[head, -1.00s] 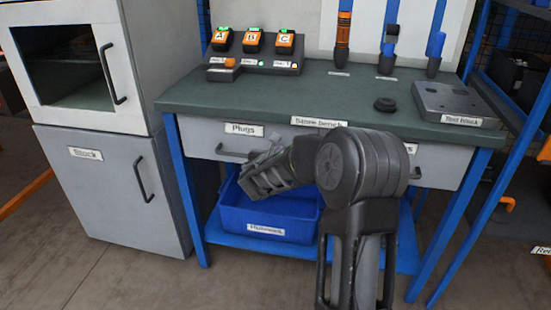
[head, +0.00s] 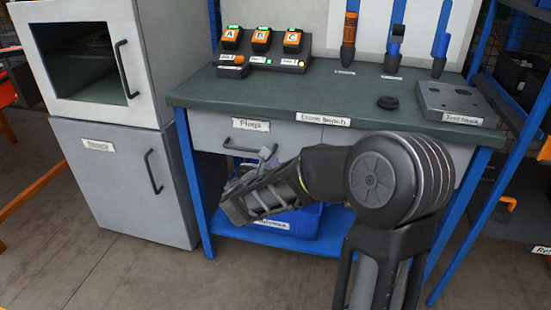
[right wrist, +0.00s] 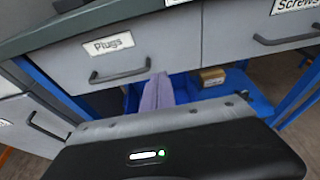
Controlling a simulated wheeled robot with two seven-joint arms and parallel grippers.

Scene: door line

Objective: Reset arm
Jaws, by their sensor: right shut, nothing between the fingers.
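My right arm reaches in from the lower right in the head view, in front of the gauge bench. My right gripper (head: 265,155) shows only in part behind my forearm, just in front of the Plugs drawer (head: 210,132). In the right wrist view its fingers (right wrist: 157,95) are together, with nothing between them. They appear below the handle of the Plugs drawer (right wrist: 70,60); I cannot tell whether they touch anything. My left gripper is not in view.
The bench top (head: 330,92) carries a switch box, a black round piece (head: 387,102) and a test block (head: 455,102). A blue bin (head: 300,225) is on the low shelf, partly behind my arm. A grey cabinet (head: 130,180) stands at left. Floor is clear in front.

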